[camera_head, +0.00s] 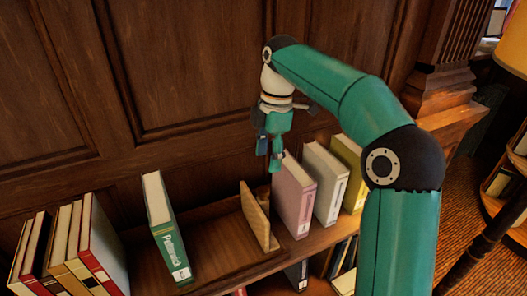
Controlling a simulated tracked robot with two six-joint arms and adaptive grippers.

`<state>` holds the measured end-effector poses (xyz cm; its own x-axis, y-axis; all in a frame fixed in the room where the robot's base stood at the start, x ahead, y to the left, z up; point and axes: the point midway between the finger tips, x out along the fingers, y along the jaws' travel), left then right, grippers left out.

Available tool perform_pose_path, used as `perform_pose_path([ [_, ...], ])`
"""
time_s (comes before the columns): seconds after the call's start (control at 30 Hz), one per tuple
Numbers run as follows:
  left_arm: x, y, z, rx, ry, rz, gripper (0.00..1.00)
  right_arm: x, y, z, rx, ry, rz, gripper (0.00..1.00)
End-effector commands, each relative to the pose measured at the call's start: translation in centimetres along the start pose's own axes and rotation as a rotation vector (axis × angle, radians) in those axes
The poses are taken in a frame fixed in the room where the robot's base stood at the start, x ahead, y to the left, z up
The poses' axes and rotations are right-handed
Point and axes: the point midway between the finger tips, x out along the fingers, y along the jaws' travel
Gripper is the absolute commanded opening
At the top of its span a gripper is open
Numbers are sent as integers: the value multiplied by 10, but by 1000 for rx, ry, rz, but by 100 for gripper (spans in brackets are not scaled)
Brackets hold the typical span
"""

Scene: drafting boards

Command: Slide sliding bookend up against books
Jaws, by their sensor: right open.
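The sliding bookend (256,217) is a light wooden upright plate on the shelf, standing between a green book (166,230) and a pink book (294,198). A wide gap separates it from the green book on its left. It is close to the pink book on its right; I cannot tell if they touch. A white book (325,184) and a yellow-green book (349,163) stand right of the pink one. My right gripper (270,152) is open, pointing down, above and behind the bookend, near the pink book's top. My left gripper is out of view.
Several books (98,250) lean together at the far left. The shelf floor (215,245) is bare between the green book and bookend. Wood panelling (175,70) rises behind. A lower shelf holds more books. My right arm hides part of the right side.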

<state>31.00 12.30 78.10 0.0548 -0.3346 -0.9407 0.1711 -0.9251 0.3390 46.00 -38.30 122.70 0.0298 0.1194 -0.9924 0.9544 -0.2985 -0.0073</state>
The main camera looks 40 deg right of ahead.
Motion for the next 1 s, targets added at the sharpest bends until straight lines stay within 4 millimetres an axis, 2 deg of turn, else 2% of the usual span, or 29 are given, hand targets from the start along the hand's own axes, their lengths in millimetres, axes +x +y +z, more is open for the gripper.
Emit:
perform_pose_path([
  [0.13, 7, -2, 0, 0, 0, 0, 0, 6, 0, 5, -2, -6, 6, 60],
  [0.27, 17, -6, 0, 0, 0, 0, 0, 25, -1, 6, 0, -5, 5, 60],
  [0.4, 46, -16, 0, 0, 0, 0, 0, 54, 0, 6, 1, -5, 7, 60],
  [0.6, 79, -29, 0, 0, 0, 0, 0, 87, 0, 6, 1, -4, 8, 60],
  [0.8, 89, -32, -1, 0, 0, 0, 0, 108, 0, 6, 3, -4, 6, 60],
  [1.0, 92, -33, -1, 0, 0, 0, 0, 115, 0, 6, 4, -4, 7, 60],
])
